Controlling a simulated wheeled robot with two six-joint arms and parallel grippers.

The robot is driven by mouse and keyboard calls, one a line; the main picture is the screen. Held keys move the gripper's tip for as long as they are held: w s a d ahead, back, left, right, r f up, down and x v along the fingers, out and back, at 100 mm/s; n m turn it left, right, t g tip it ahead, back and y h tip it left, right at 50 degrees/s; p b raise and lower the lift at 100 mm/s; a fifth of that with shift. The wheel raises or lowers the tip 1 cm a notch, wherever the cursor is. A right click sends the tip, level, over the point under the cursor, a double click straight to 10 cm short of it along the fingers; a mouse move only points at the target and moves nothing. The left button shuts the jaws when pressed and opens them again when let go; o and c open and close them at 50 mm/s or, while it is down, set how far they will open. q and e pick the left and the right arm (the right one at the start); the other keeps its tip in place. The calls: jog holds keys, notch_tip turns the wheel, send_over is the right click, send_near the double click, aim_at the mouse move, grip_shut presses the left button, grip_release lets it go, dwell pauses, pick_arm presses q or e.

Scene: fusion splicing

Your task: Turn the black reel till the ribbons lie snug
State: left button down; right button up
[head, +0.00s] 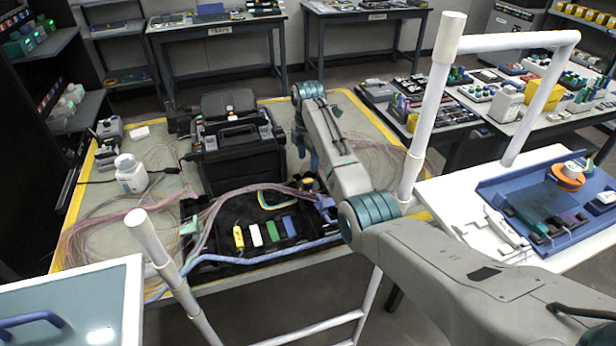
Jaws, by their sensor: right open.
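My right gripper (308,172) hangs low over the right rear of the black work mat, its fingers partly hidden by my forearm. A small dark round part with a tan middle (308,184) lies just under it; it may be the black reel, but it is too small and covered to be sure. Pink and pale ribbons (245,190) run from the left of the table across the back of the mat towards that spot. I cannot tell how snug they lie. My left gripper is not in view.
A black splicer case (238,150) stands behind the mat. Yellow, white, green and blue blocks (272,230) lie on the mat. A white bottle (130,175) stands at left. White tubular rails (430,110) rise in front. A blue tray (490,190) lies on the right table.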

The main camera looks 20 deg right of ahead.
aim_at(308, 181)
notch_tip(308, 181, down, 4)
jog(key=shift+d+r, duration=0.1)
notch_tip(308, 181, down, 5)
jog(key=shift+w+r+p, duration=0.15)
jog(key=shift+r+p, duration=0.05)
jog(key=shift+p, duration=0.15)
jog(key=shift+f, duration=0.1)
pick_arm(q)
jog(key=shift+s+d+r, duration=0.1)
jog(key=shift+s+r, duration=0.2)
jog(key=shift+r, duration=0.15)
pick_arm(e)
jog(key=c, duration=1)
